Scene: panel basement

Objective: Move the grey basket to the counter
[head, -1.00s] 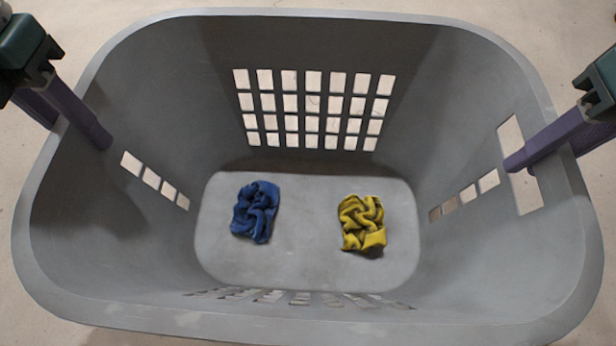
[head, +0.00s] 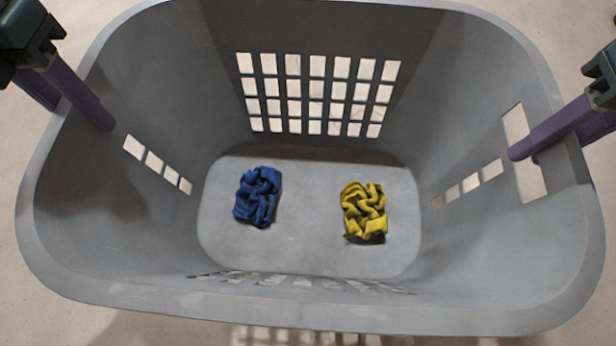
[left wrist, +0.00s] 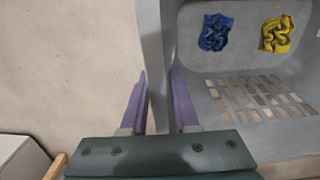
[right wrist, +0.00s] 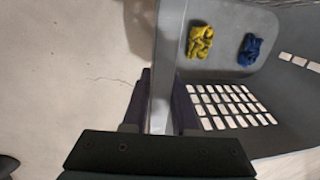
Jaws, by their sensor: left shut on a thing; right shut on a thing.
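The grey basket (head: 310,300) fills most of the head view, seen from above, with slotted walls and a handle hole at the right side. A crumpled blue cloth (head: 257,197) and a crumpled yellow cloth (head: 364,212) lie apart on its floor. My left gripper (head: 90,105) is shut on the basket's left wall, one finger inside and one outside; it also shows in the left wrist view (left wrist: 158,95). My right gripper (head: 545,145) is shut on the right wall near the handle hole; it also shows in the right wrist view (right wrist: 160,95). No counter shows.
Pale, bare floor (left wrist: 70,60) lies around the basket. A whitish box-like thing (left wrist: 22,160) and a light wooden edge (left wrist: 56,166) show at the lower left of the left wrist view. A dark rounded thing (right wrist: 8,166) is at the right wrist view's lower left corner.

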